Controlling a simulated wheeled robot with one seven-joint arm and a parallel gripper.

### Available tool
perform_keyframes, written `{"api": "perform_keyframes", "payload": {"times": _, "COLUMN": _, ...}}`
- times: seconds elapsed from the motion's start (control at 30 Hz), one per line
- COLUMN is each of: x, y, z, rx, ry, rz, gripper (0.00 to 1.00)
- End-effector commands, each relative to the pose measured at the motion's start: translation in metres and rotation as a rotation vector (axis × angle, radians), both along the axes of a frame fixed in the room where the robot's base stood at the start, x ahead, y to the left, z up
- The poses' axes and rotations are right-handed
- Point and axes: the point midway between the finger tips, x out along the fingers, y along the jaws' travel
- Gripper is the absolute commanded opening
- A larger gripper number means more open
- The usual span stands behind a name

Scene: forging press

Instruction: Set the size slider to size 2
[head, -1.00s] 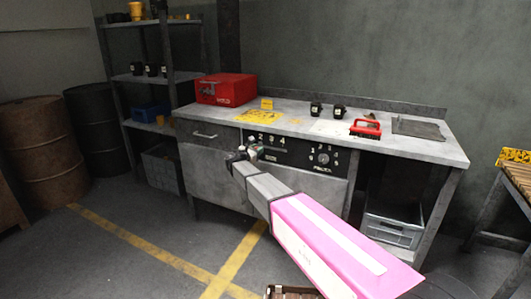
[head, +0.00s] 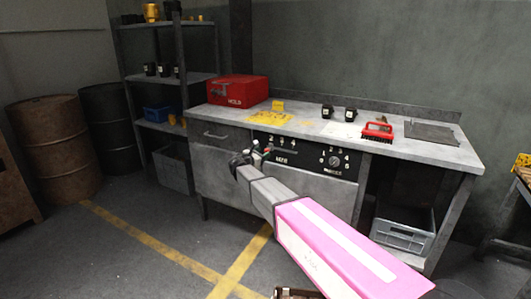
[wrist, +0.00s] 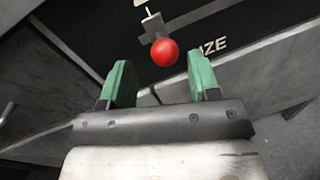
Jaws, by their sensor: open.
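The size slider's red ball knob (wrist: 165,52) sits on a small metal stem against the black panel in the wrist view, beside lettering that reads "ZE". In the head view the knob (head: 267,151) is a tiny red spot near the left end of the panel (head: 310,153), below the printed 2. The digits 2, 3 and 4 show; any mark further left is hidden or too small to read. My gripper (wrist: 160,78) is open with green finger pads, and the knob shows between their tips, a little beyond them. In the head view my gripper (head: 245,160) is in front of the panel's left end.
A rotary dial (head: 334,161) is on the panel's right half. The bench (head: 400,146) above carries a red box (head: 238,90), black cups and a red-handled brush (head: 377,131). A grey crate (head: 403,229) stands below right.

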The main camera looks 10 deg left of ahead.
Motion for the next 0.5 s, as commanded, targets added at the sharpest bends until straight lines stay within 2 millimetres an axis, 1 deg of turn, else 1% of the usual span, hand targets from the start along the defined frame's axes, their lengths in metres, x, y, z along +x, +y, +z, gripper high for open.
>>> {"api": "perform_keyframes", "payload": {"times": 0.03, "x": -0.011, "y": 0.005, "z": 0.000, "rx": 0.000, "ry": 0.001, "rz": 0.002, "gripper": 0.56}}
{"api": "perform_keyframes", "payload": {"times": 0.2, "x": -0.037, "y": 0.021, "z": 0.000, "rx": 0.000, "ry": 0.001, "rz": 0.002, "gripper": 0.56}}
{"api": "perform_keyframes", "payload": {"times": 0.33, "x": -0.051, "y": 0.031, "z": 0.000, "rx": 0.000, "ry": 0.001, "rz": 0.002, "gripper": 0.56}}
{"api": "perform_keyframes", "payload": {"times": 0.5, "x": -0.060, "y": 0.037, "z": 0.000, "rx": 0.000, "ry": 0.001, "rz": 0.002, "gripper": 0.56}}
